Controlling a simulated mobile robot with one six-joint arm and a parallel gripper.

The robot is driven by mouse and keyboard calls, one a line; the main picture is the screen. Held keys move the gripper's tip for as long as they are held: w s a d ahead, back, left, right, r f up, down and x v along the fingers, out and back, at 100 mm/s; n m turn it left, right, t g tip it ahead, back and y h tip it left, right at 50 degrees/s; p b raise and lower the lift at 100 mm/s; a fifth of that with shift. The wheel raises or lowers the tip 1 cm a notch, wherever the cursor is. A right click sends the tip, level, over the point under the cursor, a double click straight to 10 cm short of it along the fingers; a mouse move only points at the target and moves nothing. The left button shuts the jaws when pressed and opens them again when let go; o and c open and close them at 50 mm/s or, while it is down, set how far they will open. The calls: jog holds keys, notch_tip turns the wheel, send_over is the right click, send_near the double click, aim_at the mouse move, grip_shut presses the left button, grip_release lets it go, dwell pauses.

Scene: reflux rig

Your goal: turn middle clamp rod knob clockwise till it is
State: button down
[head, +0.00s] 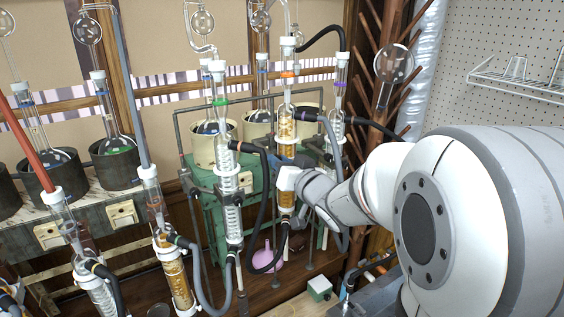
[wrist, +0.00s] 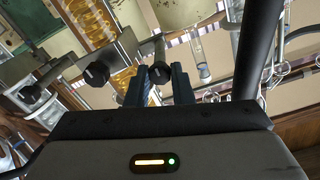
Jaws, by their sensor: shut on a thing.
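A dark clamp rod knob (wrist: 160,73) on the end of a short grey rod is between my gripper's fingers in the wrist view. My gripper (wrist: 160,85) is shut on it, with one finger on each side. A second dark knob (wrist: 97,73) on another clamp rod is to the left, apart from the fingers.
A clear coiled condenser (head: 228,190) stands left of the middle column, with black hoses (head: 263,205) hanging close by. A green stand (head: 206,215) is behind. A wooden drying rack (head: 385,70) is at the back right.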

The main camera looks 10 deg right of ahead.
jog(key=c, duration=1.3)
grip_release()
jog(key=shift+o, duration=0.2)
jog(key=b+v, duration=0.1)
jog(key=v, duration=0.7)
jog(key=shift+b, duration=0.3)
jog(key=shift+w+r, duration=0.1)
jog(key=s+d+f+m+g+h+b, duration=0.2)
jog(key=s+d+f+g+h, duration=0.2)
jog(key=s+f+g+h, duration=0.35)
jog(key=s+a+f+n+g+y, duration=0.1)
jog(key=s+a+f+g, duration=0.2)
jog(key=s, duration=0.3)
jog(key=s+a+f+n+g+y, duration=0.1)
jog(key=s+a+f+g, duration=0.2)
jog(key=s+f, duration=0.2)
jog(key=shift+s+a, duration=0.35)
jog(key=shift+s, duration=0.6)
